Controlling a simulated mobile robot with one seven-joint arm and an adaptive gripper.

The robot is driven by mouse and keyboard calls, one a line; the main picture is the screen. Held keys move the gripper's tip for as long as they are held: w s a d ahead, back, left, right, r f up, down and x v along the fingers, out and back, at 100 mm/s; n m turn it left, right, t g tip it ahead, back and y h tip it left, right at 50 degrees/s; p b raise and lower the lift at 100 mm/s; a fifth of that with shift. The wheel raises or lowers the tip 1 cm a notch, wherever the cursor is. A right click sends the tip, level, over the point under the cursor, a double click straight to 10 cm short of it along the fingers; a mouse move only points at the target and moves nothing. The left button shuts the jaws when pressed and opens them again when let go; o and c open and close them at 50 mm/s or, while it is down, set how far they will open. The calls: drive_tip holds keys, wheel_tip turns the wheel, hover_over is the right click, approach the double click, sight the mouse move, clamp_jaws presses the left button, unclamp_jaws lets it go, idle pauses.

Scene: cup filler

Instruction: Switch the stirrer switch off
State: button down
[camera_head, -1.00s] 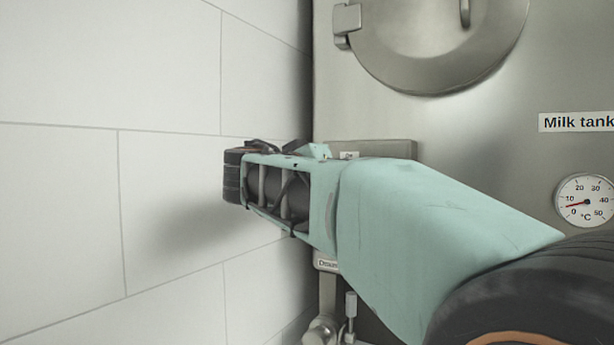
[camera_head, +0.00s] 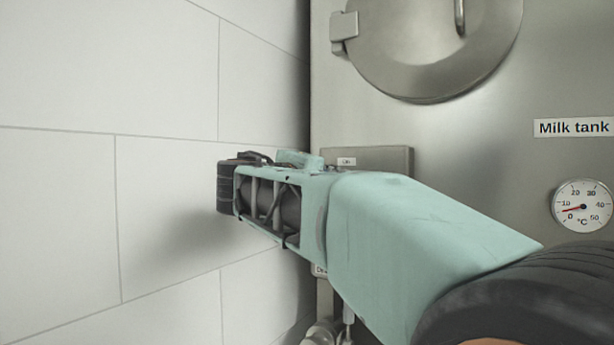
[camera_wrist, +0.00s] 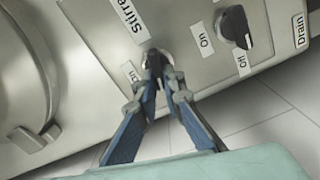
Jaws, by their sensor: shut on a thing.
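In the wrist view, the stirrer switch (camera_wrist: 153,56) is a small dark knob on a round pale base, below the "Stirrer" label (camera_wrist: 128,14). My gripper (camera_wrist: 161,72) is shut on this knob, one blue-padded finger on each side. The fingertips cover much of the knob, so its exact pointing direction is hard to tell. A small label (camera_wrist: 131,71) sits left of it, too blurred to read surely. In the head view, my arm hides the gripper and the knob; only the upper part of the grey switch box (camera_head: 385,160) shows.
A second black knob (camera_wrist: 237,25) with "On" and "Off" labels sits to the right in the wrist view, near a "Drain" label (camera_wrist: 299,31). The milk tank (camera_head: 460,130) has a round hatch (camera_head: 430,75) and a thermometer (camera_head: 583,206). A tiled wall (camera_head: 110,80) stands close left.

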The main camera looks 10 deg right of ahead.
drive_tip(key=shift+n, duration=1.3)
drive_tip(key=shift+f+p, duration=0.1)
drive_tip(key=shift+p, duration=0.2)
drive_tip(key=c, duration=2)
unclamp_jaws()
drive_tip(key=shift+c, duration=0.2)
wheel_tip(320, 180, up, 10)
